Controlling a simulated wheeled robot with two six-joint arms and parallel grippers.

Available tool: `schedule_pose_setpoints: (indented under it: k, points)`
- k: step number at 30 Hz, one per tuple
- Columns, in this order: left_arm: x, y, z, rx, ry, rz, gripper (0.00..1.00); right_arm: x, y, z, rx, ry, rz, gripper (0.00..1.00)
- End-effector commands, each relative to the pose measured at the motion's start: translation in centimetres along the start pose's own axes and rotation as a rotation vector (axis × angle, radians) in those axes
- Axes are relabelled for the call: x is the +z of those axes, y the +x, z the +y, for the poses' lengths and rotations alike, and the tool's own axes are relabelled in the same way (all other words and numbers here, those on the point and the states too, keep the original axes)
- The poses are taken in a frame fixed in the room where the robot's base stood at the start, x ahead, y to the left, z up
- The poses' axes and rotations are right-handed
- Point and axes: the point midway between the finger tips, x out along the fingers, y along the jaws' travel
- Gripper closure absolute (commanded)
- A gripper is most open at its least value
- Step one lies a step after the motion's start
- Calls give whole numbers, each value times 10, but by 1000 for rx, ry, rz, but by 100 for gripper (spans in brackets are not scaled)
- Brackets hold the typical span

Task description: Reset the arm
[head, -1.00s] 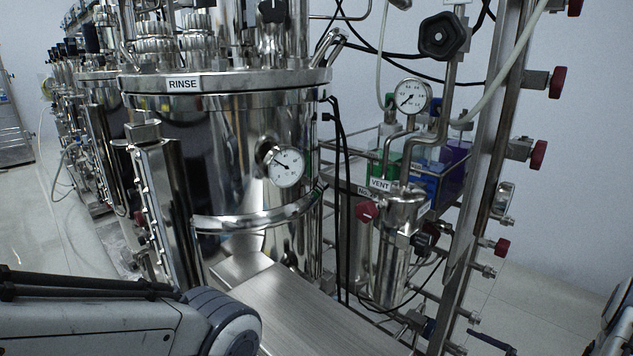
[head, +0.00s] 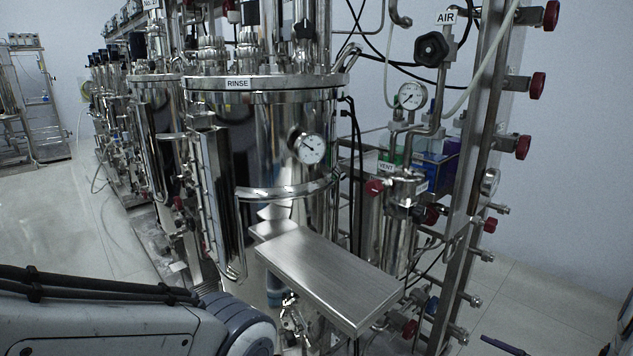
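My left arm (head: 120,325) comes in at the lower left, with a pale grey link, black cables and a ribbed grey joint. Its gripper is not in view. A small piece of my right arm (head: 622,335) shows at the lower right edge, and its gripper is not in view either. I see nothing held. The joint of my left arm appears in front of the lower part of the steel skid, and I cannot tell the gap.
A steel vessel labelled RINSE (head: 237,84) with a gauge (head: 311,148) stands ahead. A flat steel step (head: 330,275) juts towards me. A post with red knobs (head: 538,86) stands right. A dark rod-like thing (head: 503,345) shows below. Floor is open at left (head: 50,215).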

Motion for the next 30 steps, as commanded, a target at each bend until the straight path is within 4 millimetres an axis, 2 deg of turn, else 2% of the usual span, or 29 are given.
schedule_pose_setpoints:
  k: [5,11,14,17,19,23,26,30]
  points:
    - [0,0,0,0,0,1,50,-8,10,19,0,20,-97,0]
    - [0,0,0,0,0,1,50,-30,26,40,4,74,-253,0]
    - [0,0,0,0,0,1,50,-48,32,48,13,118,-349,0]
    - [0,0,0,0,0,1,50,-76,36,52,31,192,-464,0]
    - [0,0,0,0,0,0,50,-104,33,48,47,269,-558,0]
    - [0,0,0,0,0,1,50,-161,13,15,70,466,-727,0]
    - [0,0,0,0,0,1,50,-205,-13,-28,64,641,-840,0]
    - [0,0,0,0,0,1,50,-262,-59,-106,-3,883,-974,0]
